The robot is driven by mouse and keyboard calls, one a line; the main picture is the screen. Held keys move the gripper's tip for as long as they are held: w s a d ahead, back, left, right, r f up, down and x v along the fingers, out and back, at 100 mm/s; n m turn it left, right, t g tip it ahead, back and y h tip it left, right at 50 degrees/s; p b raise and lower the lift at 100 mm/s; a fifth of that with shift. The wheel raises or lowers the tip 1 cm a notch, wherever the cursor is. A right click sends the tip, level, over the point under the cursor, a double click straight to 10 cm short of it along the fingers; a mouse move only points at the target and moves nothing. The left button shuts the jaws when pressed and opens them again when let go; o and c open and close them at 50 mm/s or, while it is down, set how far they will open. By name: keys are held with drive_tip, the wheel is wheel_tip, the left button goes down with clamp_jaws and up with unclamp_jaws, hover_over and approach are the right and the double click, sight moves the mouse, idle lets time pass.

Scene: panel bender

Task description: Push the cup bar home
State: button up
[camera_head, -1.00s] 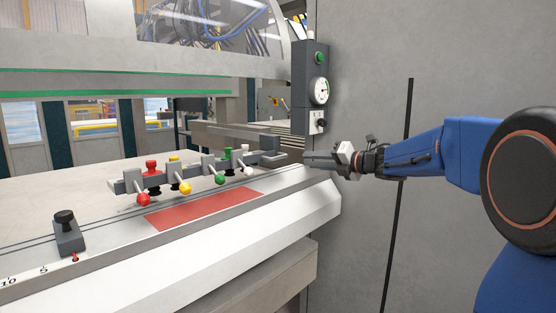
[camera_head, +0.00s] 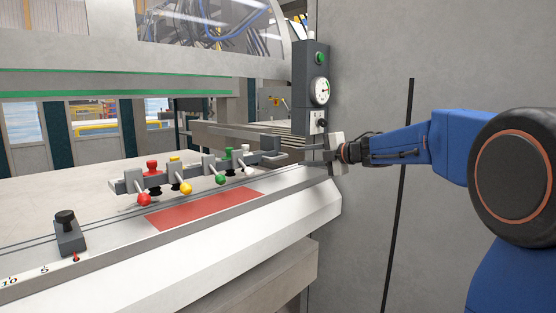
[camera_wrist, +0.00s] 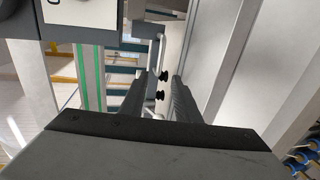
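The cup bar (camera_head: 194,178) is a grey bar above the bender's table. It carries red, yellow, green and white knobs and black cups, and a grey end block at its right. My gripper (camera_head: 292,155) is just right of that end block, pointing left toward it. In the wrist view my gripper (camera_wrist: 152,85) has its two dark fingers spread apart. A pale thin rod and black round parts (camera_wrist: 162,76) show beyond and between them. I cannot tell whether a finger touches the bar.
A red plate (camera_head: 205,210) lies on the table in front of the bar. A dark stop block (camera_head: 68,232) stands at the left by a scale. A control box (camera_head: 312,85) with a gauge and switch rises behind my gripper. A grey wall is at the right.

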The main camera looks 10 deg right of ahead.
sight(279, 158)
drive_tip(key=x, duration=1.3)
drive_tip(key=shift+w+a, duration=0.1)
clamp_jaws()
